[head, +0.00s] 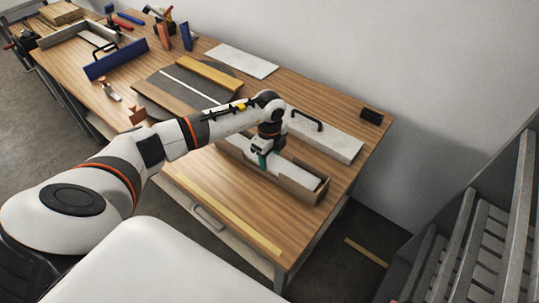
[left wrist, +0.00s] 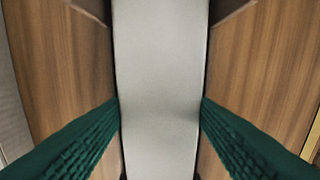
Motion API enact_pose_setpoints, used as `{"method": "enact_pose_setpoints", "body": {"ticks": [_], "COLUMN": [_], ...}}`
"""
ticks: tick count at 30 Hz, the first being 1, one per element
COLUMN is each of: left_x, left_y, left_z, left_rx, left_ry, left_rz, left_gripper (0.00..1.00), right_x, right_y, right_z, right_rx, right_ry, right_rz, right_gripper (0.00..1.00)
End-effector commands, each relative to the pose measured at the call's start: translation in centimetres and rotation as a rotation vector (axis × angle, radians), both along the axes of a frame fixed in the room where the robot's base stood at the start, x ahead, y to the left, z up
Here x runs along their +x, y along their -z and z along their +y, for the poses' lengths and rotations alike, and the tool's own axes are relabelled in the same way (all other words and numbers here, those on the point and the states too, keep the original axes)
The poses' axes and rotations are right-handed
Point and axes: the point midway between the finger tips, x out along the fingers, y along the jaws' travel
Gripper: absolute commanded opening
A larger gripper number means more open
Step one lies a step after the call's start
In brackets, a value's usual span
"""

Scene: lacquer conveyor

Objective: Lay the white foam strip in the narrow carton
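The white foam strip (head: 299,177) lies lengthwise in line with the narrow brown carton (head: 318,196), between its long walls in the head view. I cannot tell whether it rests on the carton's floor. My left gripper (head: 260,161) reaches down over the middle of the carton. In the left wrist view, its green fingers (left wrist: 160,108) meet the strip's two long edges, and the strip (left wrist: 160,60) runs between them from top to bottom. The strip's far end and the part under my wrist are hidden in the head view. My right gripper is not in view.
A pale long box with a black handle (head: 335,138) stands just behind the carton. A small black block (head: 371,116) sits near the back right table edge. The table's front right is mostly clear.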

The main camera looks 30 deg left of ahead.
Motion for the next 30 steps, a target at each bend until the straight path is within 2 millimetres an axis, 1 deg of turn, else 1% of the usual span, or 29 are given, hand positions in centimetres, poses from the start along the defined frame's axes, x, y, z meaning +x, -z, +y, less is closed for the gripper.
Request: {"method": "enact_pose_setpoints", "body": {"ticks": [9,11,12,14,15,24,26,29,30], "left_x": [0.0,0.0,0.0,0.0,0.0,0.0,0.1,0.1,0.1], "left_y": [0.0,0.0,0.0,0.1,0.1,-0.3,-0.8,-2.3,-3.1], "left_z": [0.0,0.0,0.0,0.0,0.0,0.0,0.1,0.0,0.0], "left_rx": [0.0,0.0,0.0,0.0,0.0,0.0,0.0,0.0,0.001], "left_ry": [0.0,0.0,0.0,0.0,0.0,0.0,-0.001,0.0,0.001], "left_rz": [0.001,0.001,0.001,0.002,0.002,0.0,-0.001,-0.002,-0.004], "left_gripper": [0.52,0.61,0.67,0.77,0.78,0.78,0.78,0.78,0.78], "right_x": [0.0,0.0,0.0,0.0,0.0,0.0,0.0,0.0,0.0], "right_y": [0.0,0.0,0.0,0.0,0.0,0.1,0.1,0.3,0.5], "right_z": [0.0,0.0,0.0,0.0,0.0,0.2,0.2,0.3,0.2], "right_rx": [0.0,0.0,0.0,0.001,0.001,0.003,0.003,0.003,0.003], "right_ry": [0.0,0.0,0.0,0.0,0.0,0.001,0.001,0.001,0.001], "right_rz": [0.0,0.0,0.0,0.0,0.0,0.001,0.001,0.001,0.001], "right_gripper": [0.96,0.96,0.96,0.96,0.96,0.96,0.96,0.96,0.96]}}
